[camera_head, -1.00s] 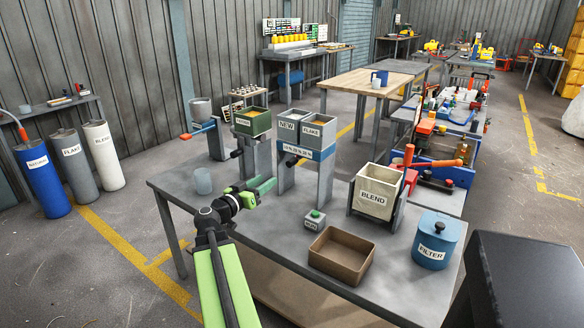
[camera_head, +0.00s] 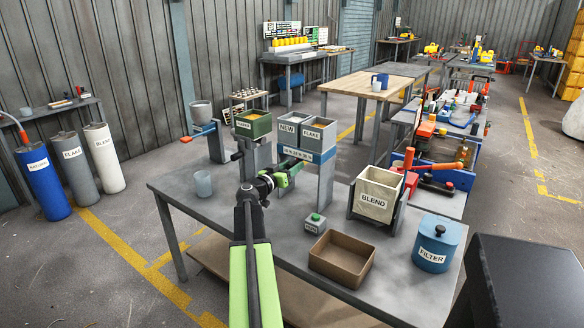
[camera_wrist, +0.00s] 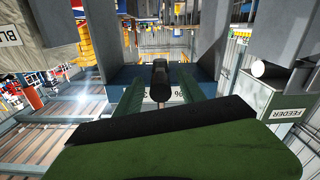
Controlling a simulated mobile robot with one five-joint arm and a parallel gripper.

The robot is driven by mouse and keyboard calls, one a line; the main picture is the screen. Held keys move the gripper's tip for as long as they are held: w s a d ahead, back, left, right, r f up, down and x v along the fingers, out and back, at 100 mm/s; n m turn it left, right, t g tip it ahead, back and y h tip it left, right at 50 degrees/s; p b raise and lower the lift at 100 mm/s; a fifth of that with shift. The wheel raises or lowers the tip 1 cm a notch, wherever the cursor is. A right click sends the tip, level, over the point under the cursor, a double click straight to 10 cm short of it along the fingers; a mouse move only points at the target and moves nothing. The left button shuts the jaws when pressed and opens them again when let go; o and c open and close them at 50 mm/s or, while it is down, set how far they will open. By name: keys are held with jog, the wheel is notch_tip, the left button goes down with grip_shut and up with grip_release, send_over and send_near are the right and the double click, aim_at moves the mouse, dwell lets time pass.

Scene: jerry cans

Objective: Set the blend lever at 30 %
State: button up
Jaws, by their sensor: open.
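The blend lever (camera_wrist: 160,82) shows in the wrist view as a dark, rounded handle in front of a blue band with percent marks. In the head view this blue scale band (camera_head: 307,154) runs across the stand under the NEW bin (camera_head: 288,131) and the FLAKE bin (camera_head: 318,134). My gripper (camera_head: 290,168) is open at the front of the band. In the wrist view its green fingers (camera_wrist: 158,96) lie on either side of the handle, with no clear contact. The lever's setting cannot be read; my gripper hides part of the scale.
The green FEEDER bin (camera_head: 253,124) stands left of the scale. The BLEND bin (camera_head: 377,196), an open brown tray (camera_head: 341,258), a small green-button box (camera_head: 315,222) and the blue FILTER can (camera_head: 437,243) stand to the right and in front. A clear cup (camera_head: 203,184) is at the left.

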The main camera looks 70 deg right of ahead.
jog(key=shift+c, duration=0.2)
grip_shut()
dwell(1.1)
